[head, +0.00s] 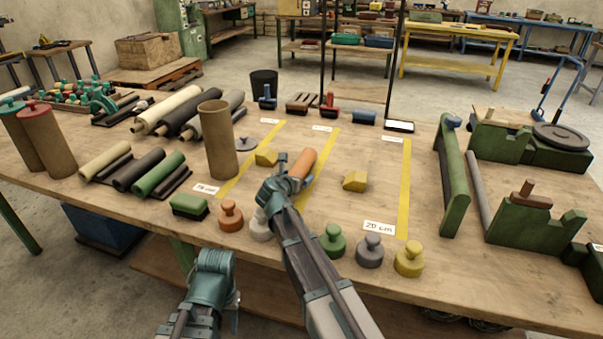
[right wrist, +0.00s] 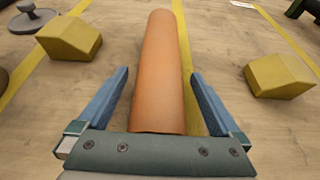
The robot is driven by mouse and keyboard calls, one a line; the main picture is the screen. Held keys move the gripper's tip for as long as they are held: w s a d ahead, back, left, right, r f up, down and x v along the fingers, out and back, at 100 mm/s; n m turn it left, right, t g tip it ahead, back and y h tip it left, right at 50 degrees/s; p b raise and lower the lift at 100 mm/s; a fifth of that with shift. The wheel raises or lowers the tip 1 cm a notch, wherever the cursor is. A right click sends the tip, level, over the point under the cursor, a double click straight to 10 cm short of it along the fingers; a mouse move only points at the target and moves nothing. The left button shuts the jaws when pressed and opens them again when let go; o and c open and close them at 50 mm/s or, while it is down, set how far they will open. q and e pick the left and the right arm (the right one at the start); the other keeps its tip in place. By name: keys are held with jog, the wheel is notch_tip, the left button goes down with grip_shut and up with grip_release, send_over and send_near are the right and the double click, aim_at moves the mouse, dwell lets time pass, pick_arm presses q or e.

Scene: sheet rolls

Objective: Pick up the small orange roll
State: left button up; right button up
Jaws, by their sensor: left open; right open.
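The small orange roll (head: 303,163) lies on the wooden table between two yellow tape lines, its long axis pointing away from me. My right gripper (head: 276,187) is at its near end. In the right wrist view the orange roll (right wrist: 161,75) passes between the two blue fingers of the right gripper (right wrist: 161,95). The jaws are open, with a gap on each side of the roll. My left gripper (head: 215,285) is low in front of the table's near edge, away from the roll; its fingers are hard to make out.
Yellow wedge blocks (head: 266,158) and (head: 355,181) lie left and right of the roll. Several knobbed weights, including a green one (head: 333,241), line the near edge. A tall brown tube (head: 217,145) stands to the left. A green roller stand (head: 452,180) is at right.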

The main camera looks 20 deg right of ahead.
grip_shut()
dwell(0.4)
pick_arm(q)
jog(key=shift+r, duration=0.2)
pick_arm(e)
jog(key=shift+r, duration=0.15)
pick_arm(q)
notch_tip(320, 180, up, 10)
jog(key=p, duration=1)
pick_arm(e)
notch_tip(320, 180, up, 10)
jog(key=shift+f, duration=0.1)
